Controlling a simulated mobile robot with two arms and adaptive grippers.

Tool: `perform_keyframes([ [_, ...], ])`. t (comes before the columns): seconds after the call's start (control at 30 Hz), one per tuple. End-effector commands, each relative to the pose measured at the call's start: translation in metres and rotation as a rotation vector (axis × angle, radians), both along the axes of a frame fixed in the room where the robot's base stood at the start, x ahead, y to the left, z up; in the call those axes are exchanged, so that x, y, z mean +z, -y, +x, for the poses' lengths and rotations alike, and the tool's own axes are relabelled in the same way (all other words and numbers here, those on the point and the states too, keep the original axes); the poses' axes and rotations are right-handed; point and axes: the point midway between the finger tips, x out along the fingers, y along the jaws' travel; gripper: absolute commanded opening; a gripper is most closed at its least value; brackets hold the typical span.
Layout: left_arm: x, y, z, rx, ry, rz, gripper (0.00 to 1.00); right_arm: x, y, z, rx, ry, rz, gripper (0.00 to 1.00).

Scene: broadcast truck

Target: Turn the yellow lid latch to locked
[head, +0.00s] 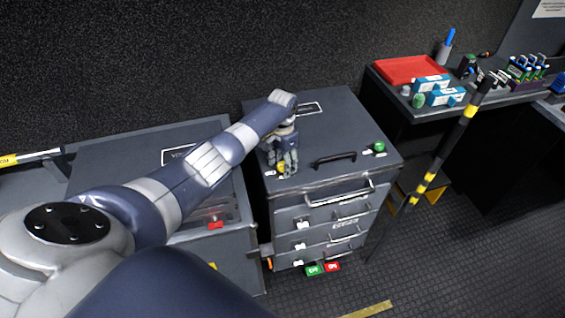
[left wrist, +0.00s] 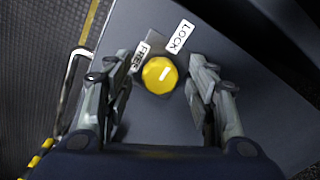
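The yellow lid latch (left wrist: 159,75) is a round knob on the grey lid of the drawer cabinet, between a FREE label (left wrist: 141,57) and a LOCK label (left wrist: 181,37) in the left wrist view. In the head view a bit of the yellow latch (head: 281,168) shows beside the fingers. My left gripper (left wrist: 161,108) points down at the lid, its fingers apart on either side of the knob, with visible gaps. In the head view the left gripper (head: 287,168) is over the front left part of the lid (head: 345,125). My right gripper is not in view.
A black handle (head: 334,161) and a green knob (head: 379,147) are on the same lid. Another grey case (head: 135,150) stands to the left. A black-and-yellow pole (head: 440,150) slants at the right, before a bench with a red tray (head: 408,70). Floor is free at front right.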

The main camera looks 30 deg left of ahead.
Motion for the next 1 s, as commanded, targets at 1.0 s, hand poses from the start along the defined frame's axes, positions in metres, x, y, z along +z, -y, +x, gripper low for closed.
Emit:
perform_keyframes([
  [1.0, 0.119, 0.0, 0.0, 0.0, 0.0, 0.0, 0.51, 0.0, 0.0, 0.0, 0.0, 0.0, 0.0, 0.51],
])
